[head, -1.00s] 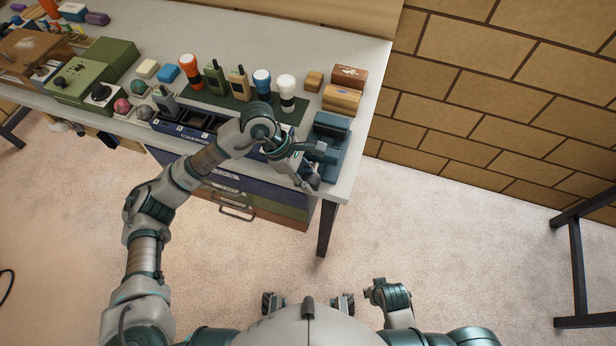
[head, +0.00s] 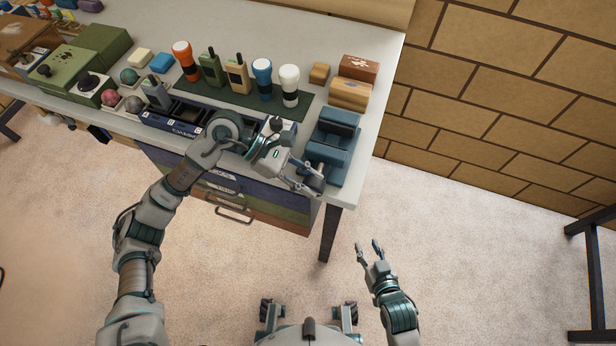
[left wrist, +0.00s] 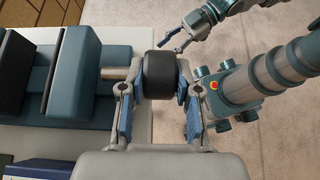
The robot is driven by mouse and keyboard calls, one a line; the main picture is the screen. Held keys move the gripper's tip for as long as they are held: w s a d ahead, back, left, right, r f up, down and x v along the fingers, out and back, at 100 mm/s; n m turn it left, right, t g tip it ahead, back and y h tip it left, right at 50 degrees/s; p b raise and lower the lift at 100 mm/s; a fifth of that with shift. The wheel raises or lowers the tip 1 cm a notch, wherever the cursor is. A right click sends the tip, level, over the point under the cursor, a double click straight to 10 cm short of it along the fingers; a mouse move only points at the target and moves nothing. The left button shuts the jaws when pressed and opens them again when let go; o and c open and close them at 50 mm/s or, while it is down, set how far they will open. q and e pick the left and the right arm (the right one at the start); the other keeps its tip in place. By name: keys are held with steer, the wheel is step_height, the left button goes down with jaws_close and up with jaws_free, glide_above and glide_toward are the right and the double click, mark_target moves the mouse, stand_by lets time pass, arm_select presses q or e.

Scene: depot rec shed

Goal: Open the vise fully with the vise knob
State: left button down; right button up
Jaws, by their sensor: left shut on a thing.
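The teal vise (head: 332,145) stands at the front right corner of the table. Its jaws show a gap between them in the left wrist view (left wrist: 78,75). The dark, round vise knob (left wrist: 161,75) sticks out past the table's front edge on a metal shaft. My left gripper (head: 307,179) is shut on the knob, one finger on each side of it, as the left wrist view also shows (left wrist: 161,88). My right gripper (head: 368,248) is open and empty over the floor, in front of the table and apart from the vise.
Wooden blocks (head: 350,94) lie behind the vise. A dark green mat (head: 217,92) holds several upright torches and radios. A blue organizer (head: 185,126) sits at the table front, with drawers (head: 240,196) below. The floor at front right is clear.

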arm_select(q)
steer(key=shift+w+r, duration=0.1)
steer(key=shift+r, duration=0.1)
steer(key=c, duration=0.8)
jaws_free()
steer(key=shift+f, duration=0.1)
steer(key=v, duration=1.2)
steer(key=shift+a+f, duration=0.1)
steer(key=shift+f, duration=0.05)
